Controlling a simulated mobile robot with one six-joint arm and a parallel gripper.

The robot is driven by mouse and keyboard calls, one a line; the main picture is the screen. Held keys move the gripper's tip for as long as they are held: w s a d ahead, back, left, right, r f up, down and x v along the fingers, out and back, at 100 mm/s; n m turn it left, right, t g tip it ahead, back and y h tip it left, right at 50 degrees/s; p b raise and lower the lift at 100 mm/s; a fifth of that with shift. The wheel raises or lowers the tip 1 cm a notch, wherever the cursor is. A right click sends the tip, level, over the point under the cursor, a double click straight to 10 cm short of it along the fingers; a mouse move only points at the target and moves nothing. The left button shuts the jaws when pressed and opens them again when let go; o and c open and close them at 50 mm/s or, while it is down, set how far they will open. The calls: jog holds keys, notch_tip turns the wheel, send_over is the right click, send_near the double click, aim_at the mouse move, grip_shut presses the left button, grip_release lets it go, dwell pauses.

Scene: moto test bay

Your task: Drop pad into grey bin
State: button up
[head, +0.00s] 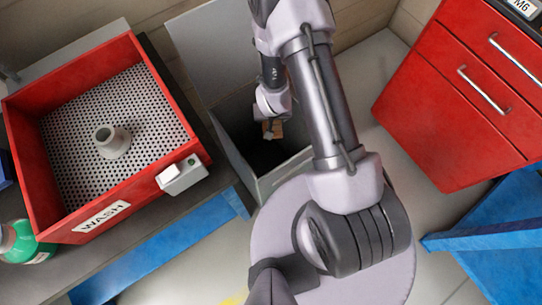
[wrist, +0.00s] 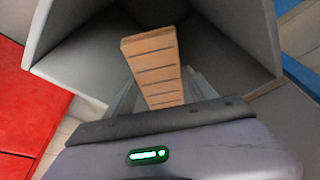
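The pad (wrist: 152,65) is a flat tan-orange block with dark grooves across its face. In the wrist view it stands out from between the grey fingers of my gripper (wrist: 158,90), which is shut on it. The grey bin's walls (wrist: 85,45) surround it in that view, with the dark inside behind. In the head view the grey bin (head: 279,177) stands open at the centre. My gripper (head: 271,121) is over its opening, with the pad (head: 277,129) small and partly hidden. The bin's floor is in shadow.
A red wash tray (head: 110,222) with a perforated floor and a grey nozzle (head: 110,141) is left of the bin, on a dark bench. A green-and-white bottle (head: 25,242) stands at the lower left. Red drawers (head: 455,110) are at the right; floor shows between.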

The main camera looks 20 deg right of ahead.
jog(key=o, duration=0.3)
jog(key=shift+o, duration=0.2)
jog(key=p+v, duration=0.7)
jog(key=v, duration=1)
jog(key=shift+r, duration=0.25)
